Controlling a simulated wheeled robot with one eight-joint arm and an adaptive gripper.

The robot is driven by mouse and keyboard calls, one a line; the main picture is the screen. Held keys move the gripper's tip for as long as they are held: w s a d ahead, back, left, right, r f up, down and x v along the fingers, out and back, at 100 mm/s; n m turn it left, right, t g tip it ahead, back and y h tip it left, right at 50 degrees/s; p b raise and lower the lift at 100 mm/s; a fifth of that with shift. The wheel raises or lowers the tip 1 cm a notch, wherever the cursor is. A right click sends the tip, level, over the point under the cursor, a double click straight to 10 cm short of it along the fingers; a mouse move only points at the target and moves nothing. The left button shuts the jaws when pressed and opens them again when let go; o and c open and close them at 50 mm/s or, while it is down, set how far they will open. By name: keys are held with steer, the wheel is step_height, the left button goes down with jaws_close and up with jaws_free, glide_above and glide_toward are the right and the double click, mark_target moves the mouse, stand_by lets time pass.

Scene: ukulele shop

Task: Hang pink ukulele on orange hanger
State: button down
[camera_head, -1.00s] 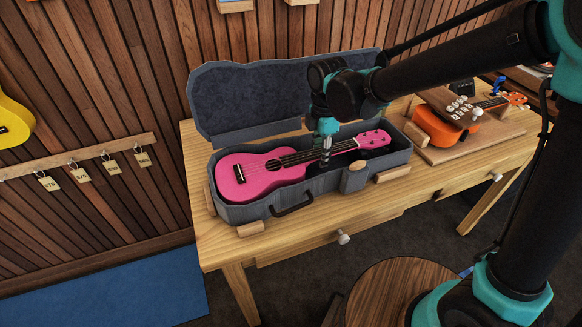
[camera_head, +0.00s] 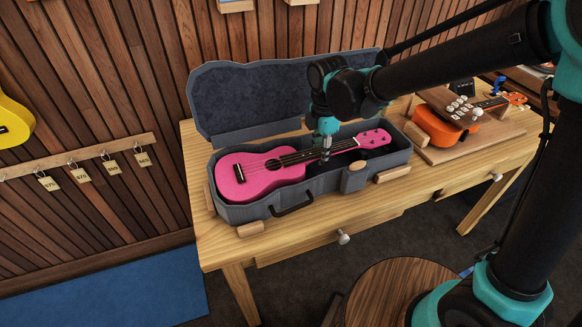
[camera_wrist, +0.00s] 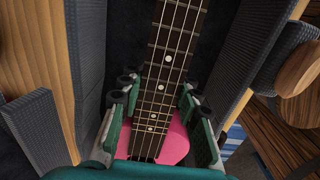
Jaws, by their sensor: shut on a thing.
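The pink ukulele (camera_head: 259,177) lies face up in the open grey case (camera_head: 240,213) on the wooden table, its neck pointing right. My gripper (camera_head: 326,154) is down in the case and shut on the ukulele's neck, between the body and the pink head. In the wrist view my fingers (camera_wrist: 153,98) sit on both sides of the dark fretboard (camera_wrist: 172,60), with the pink body (camera_wrist: 174,140) below. The ukulele still rests in the case. No orange hanger can be made out.
The case lid (camera_head: 262,92) stands open behind. An orange ukulele (camera_head: 440,128) lies on a wooden stand to the right. Hooks with price tags (camera_head: 80,174) line the left wall, below a yellow ukulele (camera_head: 14,122). A round stool (camera_head: 392,290) stands in front.

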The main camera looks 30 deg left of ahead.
steer(key=shift+r, duration=1.4)
steer(key=shift+r, duration=2.6)
steer(key=shift+r, duration=2.4)
